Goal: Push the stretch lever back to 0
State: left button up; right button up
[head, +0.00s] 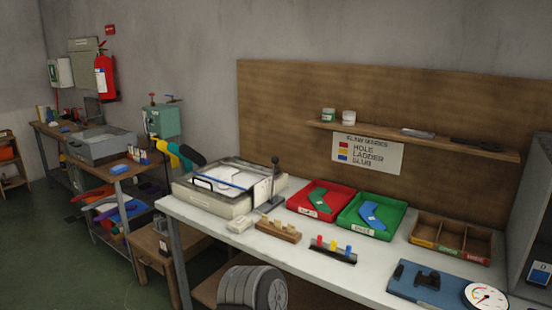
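A dark lever with a round black knob (275,174) stands at the right front corner of a pale boarding device (207,200) on the white bench. I take it to be the stretch lever. It looks close to upright, and its foot is near a small plate on the bench. Any 0 mark or scale is too small to read. The device holds white flat pieces (243,185) under a frame with a blue edge. Neither of my grippers is in view, and nothing is seen touching the lever.
Right of the lever are a red tray (322,214), a green tray (346,224) and a divided wooden tray (474,254). A wooden block (278,231), a peg rack (333,252) and a dial gauge (486,297) stand in front. The bench (305,263) is clear between the nearer items.

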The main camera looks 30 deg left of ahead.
aim_at(275, 160)
jog(key=j+z, duration=0.85)
jog(key=k+j, duration=0.1)
jog(key=j, duration=0.3)
jog(key=k+j+z, duration=0.15)
jog(key=j, duration=0.65)
jog(key=k+j+z, duration=0.15)
jog(key=j, duration=0.2)
jog(key=k+j, duration=0.1)
jog(key=j, duration=0.25)
jog(key=k+j+z, duration=0.1)
jog(key=j, duration=0.3)
jog(key=k+j+z, duration=0.1)
jog(key=j, duration=0.25)
jog(key=k+j, duration=0.15)
jog(key=j, duration=0.2)
jog(key=k+j, duration=0.15)
jog(key=j, duration=0.2)
jog(key=k+j, duration=0.35)
jog(key=j, duration=0.3)
